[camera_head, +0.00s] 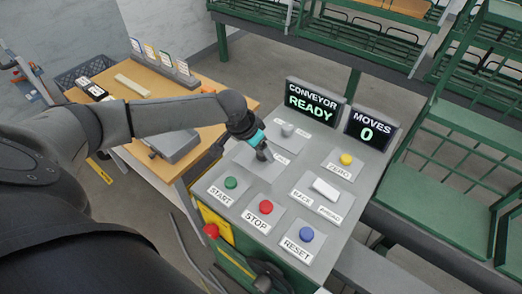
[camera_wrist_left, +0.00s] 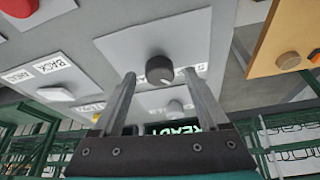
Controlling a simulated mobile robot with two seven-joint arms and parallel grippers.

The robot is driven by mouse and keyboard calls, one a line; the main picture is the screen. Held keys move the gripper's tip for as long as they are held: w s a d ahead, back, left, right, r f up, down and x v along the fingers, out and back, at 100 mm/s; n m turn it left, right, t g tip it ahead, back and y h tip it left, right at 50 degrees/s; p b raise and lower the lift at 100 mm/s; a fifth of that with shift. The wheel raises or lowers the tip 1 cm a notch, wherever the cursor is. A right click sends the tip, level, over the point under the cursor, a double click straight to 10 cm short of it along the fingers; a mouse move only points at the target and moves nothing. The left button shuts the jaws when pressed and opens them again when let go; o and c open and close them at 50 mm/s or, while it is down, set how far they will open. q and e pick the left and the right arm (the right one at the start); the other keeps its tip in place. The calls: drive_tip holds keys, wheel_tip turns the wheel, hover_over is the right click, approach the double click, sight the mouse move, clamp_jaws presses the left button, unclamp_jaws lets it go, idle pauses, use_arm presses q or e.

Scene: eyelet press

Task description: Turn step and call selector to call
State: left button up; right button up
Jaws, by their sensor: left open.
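A black round selector knob (camera_wrist_left: 159,69) sits on a light plate (camera_wrist_left: 120,45) in the left wrist view. Its white pointer line is turned to the lower right of that view. Small labels beside the knob are partly hidden by my fingers and cannot be read. My left gripper (camera_wrist_left: 159,77) is open, with one finger on each side of the knob; I cannot tell whether they touch it. In the head view my left gripper (camera_head: 262,152) is over the selector's plate (camera_head: 252,168) and largely hides the knob. My right gripper is not in view.
A grey knob (camera_head: 287,130) is just behind. START (camera_head: 231,183), STOP (camera_head: 266,207), RESET (camera_head: 306,234) and yellow (camera_head: 346,159) buttons and a white rocker (camera_head: 326,188) share the console. Displays read CONVEYOR READY (camera_head: 312,102) and MOVES 0 (camera_head: 370,130). A wooden table (camera_head: 205,85) stands left.

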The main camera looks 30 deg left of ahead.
use_arm(q)
drive_tip(key=shift+w+f, duration=0.1)
drive_tip(key=shift+f, duration=0.25)
clamp_jaws()
idle(0.5)
